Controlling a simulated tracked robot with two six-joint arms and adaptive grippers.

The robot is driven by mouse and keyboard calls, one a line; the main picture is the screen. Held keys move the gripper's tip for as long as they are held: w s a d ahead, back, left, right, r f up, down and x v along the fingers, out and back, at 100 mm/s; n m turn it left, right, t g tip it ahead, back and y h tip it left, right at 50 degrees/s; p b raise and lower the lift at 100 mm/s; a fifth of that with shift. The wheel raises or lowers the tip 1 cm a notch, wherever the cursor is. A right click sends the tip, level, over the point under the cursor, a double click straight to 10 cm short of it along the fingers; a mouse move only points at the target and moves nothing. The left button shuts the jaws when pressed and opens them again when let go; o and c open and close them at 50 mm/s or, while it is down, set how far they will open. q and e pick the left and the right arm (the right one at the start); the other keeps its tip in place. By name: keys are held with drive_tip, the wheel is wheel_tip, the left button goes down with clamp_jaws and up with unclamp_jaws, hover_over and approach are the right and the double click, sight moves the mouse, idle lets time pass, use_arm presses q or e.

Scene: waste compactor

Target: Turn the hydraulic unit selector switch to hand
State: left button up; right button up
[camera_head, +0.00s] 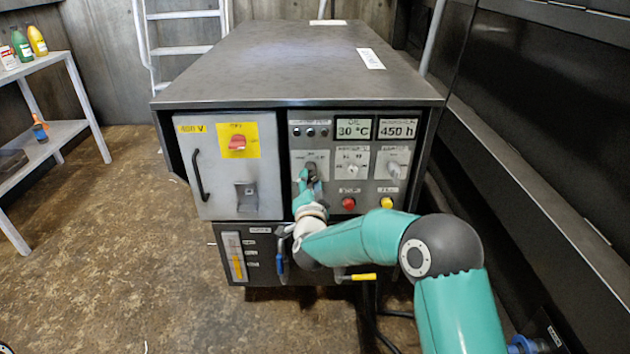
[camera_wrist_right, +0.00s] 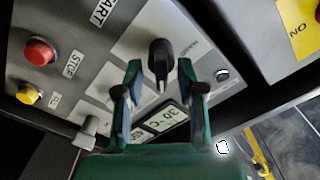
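The hydraulic unit (camera_head: 300,65) is a grey cabinet with a control panel on its front right. My right gripper (camera_head: 311,174) is at the leftmost of three selector switches on that panel and covers most of it. In the right wrist view, the selector switch (camera_wrist_right: 160,58) is a black knob on a pale plate. The two fingertips of my right gripper (camera_wrist_right: 159,72) are apart, one on each side of the knob. I cannot tell whether they touch it. The switch's position labels are mostly hidden or unreadable. My left gripper is not in view.
Two other selectors (camera_head: 352,169) and (camera_head: 394,169) sit to the right. Below are a red button (camera_head: 348,203) and a yellow button (camera_head: 386,202). A door with a red switch (camera_head: 237,142) is to the left. Displays (camera_head: 354,128) are above. A dark wall (camera_head: 560,170) stands close on the right.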

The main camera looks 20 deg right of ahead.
drive_tip(key=shift+x, duration=0.9)
